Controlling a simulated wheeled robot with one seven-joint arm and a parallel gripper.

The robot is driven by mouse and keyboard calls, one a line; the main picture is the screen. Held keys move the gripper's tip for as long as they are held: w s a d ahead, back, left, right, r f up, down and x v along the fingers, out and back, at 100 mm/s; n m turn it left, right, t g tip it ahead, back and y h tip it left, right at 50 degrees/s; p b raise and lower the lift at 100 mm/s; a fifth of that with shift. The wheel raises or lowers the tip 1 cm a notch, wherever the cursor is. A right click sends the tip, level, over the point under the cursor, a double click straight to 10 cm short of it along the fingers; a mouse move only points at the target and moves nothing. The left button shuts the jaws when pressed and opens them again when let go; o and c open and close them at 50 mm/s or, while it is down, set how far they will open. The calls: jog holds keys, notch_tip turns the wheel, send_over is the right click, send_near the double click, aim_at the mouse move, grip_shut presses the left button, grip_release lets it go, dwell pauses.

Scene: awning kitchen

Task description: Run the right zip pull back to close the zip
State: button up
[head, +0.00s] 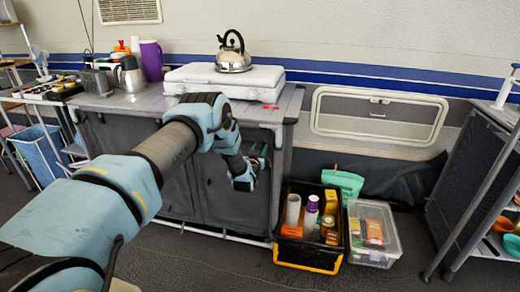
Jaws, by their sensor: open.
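The dark fabric-fronted kitchen cabinet (187,185) stands below the grey worktop, with its front panels facing me. My arm reaches across to the cabinet's right side. My gripper (258,162) is at the upper part of the right front panel (255,212), small in the picture and partly hidden by my own wrist. It is open, and I see nothing held in it. The right zip pull is too small or hidden to make out. I cannot tell whether the gripper touches the fabric, or how far the zip is open.
A kettle (234,53) stands on a white folded case (223,80) on the worktop. A black and yellow crate (308,251) and a clear box (374,234) stand on the floor right of the cabinet. A dark rack (470,172) is at far right. Floor in front is clear.

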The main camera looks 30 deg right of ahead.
grip_shut()
dwell(1.4)
